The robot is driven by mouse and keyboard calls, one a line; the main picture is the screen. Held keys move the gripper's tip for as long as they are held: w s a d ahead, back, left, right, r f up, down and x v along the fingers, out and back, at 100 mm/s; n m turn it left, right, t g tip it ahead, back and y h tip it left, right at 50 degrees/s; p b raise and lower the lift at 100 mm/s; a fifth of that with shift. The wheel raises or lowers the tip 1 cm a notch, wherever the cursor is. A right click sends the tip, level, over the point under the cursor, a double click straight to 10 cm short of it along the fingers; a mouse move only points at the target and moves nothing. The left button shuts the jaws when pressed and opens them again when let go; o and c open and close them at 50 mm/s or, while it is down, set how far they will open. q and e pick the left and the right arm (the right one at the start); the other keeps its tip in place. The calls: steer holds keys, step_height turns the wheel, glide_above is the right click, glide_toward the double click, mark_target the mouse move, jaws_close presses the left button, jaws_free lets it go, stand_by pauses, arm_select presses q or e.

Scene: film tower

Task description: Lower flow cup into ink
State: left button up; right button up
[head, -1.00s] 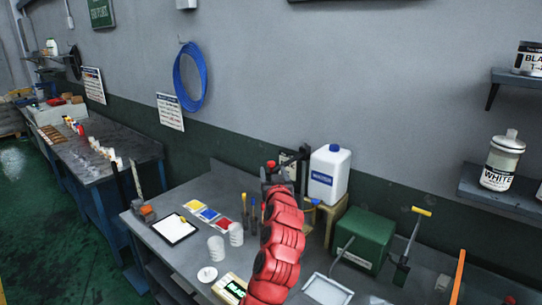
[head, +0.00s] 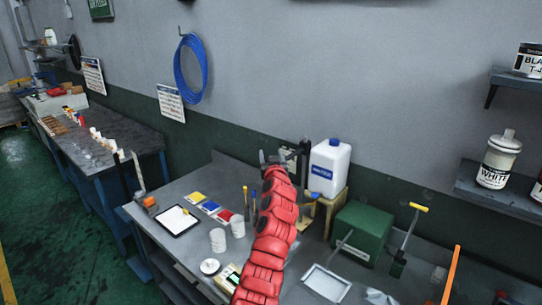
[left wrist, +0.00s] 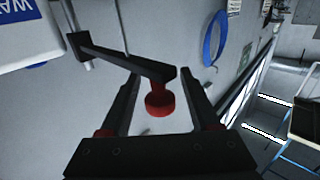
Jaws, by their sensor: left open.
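My left gripper (head: 272,158) is open, at the tip of the red arm over the back of the bench. In the left wrist view the same gripper (left wrist: 158,75) has its two black fingers spread. A red knob (left wrist: 160,101) under the end of a black bar (left wrist: 120,60) shows between the fingers, with a gap on each side. The bar belongs to a dark stand (head: 303,160) beside the white jug. I cannot clearly make out the flow cup or the ink; my arm hides part of the bench there. My right gripper is not in view.
A white jug (head: 329,168) stands on a wooden stand, right of the gripper. A green box (head: 361,229) is further right. White cups (head: 218,240), a clipboard (head: 177,220) and colour cards (head: 209,207) lie left of my arm. A grey tray (head: 326,283) is at the front.

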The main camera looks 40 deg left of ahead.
arm_select(q)
steer(key=shift+c, duration=0.3)
jaws_close()
stand_by(1.1)
